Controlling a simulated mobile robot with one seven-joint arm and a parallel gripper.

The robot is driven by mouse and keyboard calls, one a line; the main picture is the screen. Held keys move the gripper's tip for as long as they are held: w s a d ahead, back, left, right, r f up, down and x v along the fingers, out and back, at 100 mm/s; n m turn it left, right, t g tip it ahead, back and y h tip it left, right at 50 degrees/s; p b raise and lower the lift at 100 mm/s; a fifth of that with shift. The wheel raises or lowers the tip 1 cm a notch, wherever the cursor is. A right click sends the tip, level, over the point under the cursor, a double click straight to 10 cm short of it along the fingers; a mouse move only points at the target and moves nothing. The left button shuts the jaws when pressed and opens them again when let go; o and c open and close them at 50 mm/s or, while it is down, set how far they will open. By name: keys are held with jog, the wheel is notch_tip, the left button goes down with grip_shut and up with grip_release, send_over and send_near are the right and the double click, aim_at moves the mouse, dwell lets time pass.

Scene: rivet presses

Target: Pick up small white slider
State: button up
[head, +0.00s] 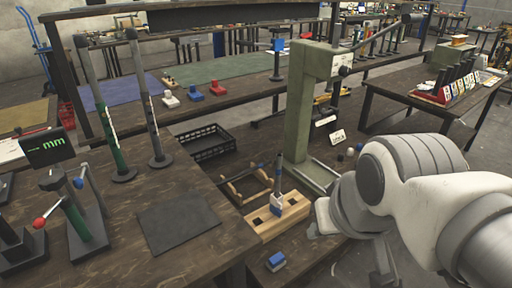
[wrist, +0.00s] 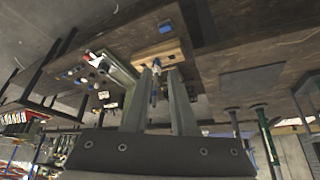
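A small white slider-like piece (head: 170,99) lies on the far workbench, beside a blue piece (head: 194,93) and a red piece (head: 217,89). My gripper (head: 318,217) is at the right of the wooden block (head: 268,222), far from the white piece and partly hidden by my arm. In the wrist view my gripper (wrist: 160,72) has its two fingers apart with nothing held. I cannot make out the white piece there.
A blue-and-grey tool (head: 280,195) stands upright in the wooden block. A green press column (head: 305,115) stands close behind my gripper. A black crate (head: 206,143) is farther left. A dark mat (head: 178,225) leaves clear room on the near bench.

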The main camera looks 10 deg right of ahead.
aim_at(279, 196)
jog(key=shift+o, duration=0.2)
